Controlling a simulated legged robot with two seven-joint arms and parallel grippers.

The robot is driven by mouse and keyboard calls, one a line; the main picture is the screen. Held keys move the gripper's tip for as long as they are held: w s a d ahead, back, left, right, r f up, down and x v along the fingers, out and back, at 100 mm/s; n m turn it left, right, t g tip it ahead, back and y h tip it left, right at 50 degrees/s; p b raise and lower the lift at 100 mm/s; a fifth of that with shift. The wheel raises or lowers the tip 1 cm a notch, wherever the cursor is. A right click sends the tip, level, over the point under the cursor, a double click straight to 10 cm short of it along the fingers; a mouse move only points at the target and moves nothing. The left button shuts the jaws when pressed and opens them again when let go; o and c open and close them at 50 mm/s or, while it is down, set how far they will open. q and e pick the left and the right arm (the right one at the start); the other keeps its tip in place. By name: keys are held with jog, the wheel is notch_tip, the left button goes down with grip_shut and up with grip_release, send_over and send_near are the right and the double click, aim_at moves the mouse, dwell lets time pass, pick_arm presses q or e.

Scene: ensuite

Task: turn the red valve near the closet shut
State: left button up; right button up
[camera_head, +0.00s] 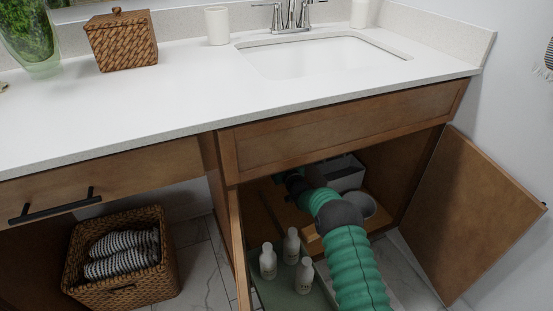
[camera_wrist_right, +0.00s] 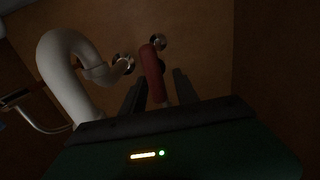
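The red valve (camera_wrist_right: 152,72) shows in the right wrist view as an elongated red handle by a round metal flange on the brown back panel. My right gripper (camera_wrist_right: 159,82) is open, with one dark finger on each side of the handle's lower end. A gap shows on the right side; whether the left finger touches it is hard to tell in the dark. In the head view my green right arm reaches into the open cabinet under the sink, and the valve is hidden there. My left gripper is not in view.
A white curved drain pipe (camera_wrist_right: 62,68) is left of the valve. The open cabinet door (camera_head: 472,215) stands at right. Several white bottles (camera_head: 291,246) stand on a green tray beside my arm. A wicker basket (camera_head: 121,287) with towels is at left, below the counter (camera_head: 130,108).

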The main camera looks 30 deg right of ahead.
grip_shut()
jog(key=shift+d+m, duration=0.15)
jog(key=shift+m, duration=0.15)
jog(key=m, duration=0.2)
jog(key=shift+d+m+p, duration=0.35)
jog(key=shift+m, duration=0.05)
jog(key=f+m+b, duration=0.1)
jog(key=m, duration=0.4)
jog(key=d+f+m+b, duration=0.1)
jog(key=m, duration=0.3)
jog(key=d+f+m+b, duration=0.1)
jog(key=m, duration=0.4)
jog(key=shift+s+d+m, duration=0.15)
jog(key=shift+m, duration=0.15)
dwell(0.3)
